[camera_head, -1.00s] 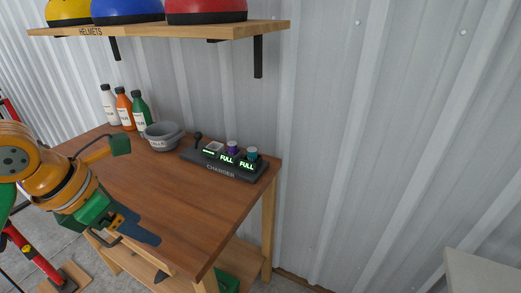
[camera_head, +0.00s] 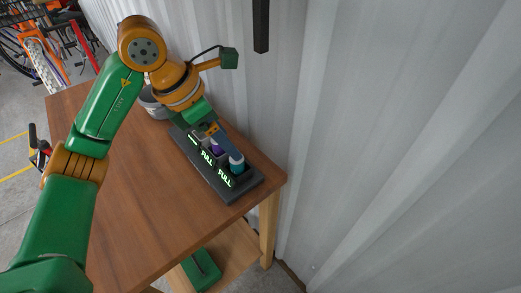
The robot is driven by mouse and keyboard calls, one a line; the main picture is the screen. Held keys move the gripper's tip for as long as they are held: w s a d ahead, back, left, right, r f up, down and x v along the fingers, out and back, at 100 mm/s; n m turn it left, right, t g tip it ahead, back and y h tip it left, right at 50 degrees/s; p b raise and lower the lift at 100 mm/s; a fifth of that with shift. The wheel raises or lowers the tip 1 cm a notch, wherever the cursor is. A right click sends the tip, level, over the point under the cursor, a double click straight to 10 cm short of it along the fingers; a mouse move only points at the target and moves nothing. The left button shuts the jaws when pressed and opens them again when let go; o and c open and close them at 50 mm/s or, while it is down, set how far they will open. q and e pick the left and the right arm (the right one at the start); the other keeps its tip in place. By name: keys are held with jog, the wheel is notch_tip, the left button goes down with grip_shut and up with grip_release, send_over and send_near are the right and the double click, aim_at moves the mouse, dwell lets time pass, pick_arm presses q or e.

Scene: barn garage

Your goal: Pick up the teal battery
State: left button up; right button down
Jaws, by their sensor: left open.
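The teal battery (camera_head: 237,164) stands upright in the right end slot of the dark charger (camera_head: 227,190), above a lit FULL sign. A purple battery (camera_head: 217,149) stands in the slot beside it, above another FULL sign. My left gripper (camera_head: 232,151) reaches over the charger from the upper left, its fingertips right at the top of the teal battery. It is open. Whether the fingers are around the battery or only above it, I cannot tell. The gripper hides part of the charger's far slots. My right gripper is not in view.
The wooden workbench (camera_head: 150,200) is clear in front of the charger. A grey bowl (camera_head: 152,104) stands behind my left arm. The corrugated wall (camera_head: 370,130) rises close behind the bench. A green box (camera_head: 202,270) is on the lower shelf.

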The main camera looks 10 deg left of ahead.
aim_at(238, 167)
pick_arm(q)
notch_tip(238, 167, down, 4)
jog(key=shift+d+r+p, duration=0.1)
jog(key=shift+p, duration=0.6)
jog(key=shift+x, duration=1.1)
jog(key=shift+w+d, duration=0.1)
jog(key=shift+w, duration=0.2)
jog(key=shift+s, duration=0.1)
jog(key=c, duration=1)
grip_shut()
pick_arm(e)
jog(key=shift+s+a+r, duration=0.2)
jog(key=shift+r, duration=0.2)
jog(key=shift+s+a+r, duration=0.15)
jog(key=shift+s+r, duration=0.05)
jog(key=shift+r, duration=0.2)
